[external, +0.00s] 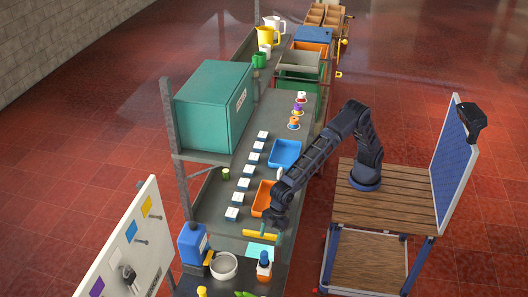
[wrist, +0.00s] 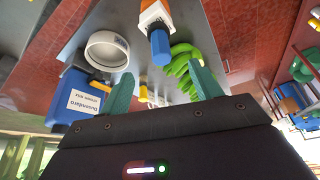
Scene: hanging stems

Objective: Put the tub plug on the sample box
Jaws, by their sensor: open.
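My gripper (external: 258,241) hangs over the near end of the long grey bench, its green fingers apart. In the wrist view the two fingers (wrist: 160,82) stand wide, with nothing held between them. I cannot tell for sure which thing is the tub plug; a small green cylinder (external: 226,173) stands alone on the left of the bench, apart from my gripper. I cannot pick out the sample box for sure either; a row of several small white-topped blocks (external: 248,170) runs along the bench, and a large teal box (external: 213,107) stands on the raised shelf.
Near my gripper are a blue jug (external: 191,243), a white ring (external: 223,266), a blue-capped bottle (external: 264,268) and a green coil (wrist: 183,62). An orange tray (external: 262,198) and a blue tray (external: 285,154) lie mid-bench. Small spool-like pieces (external: 297,109) stand farther back.

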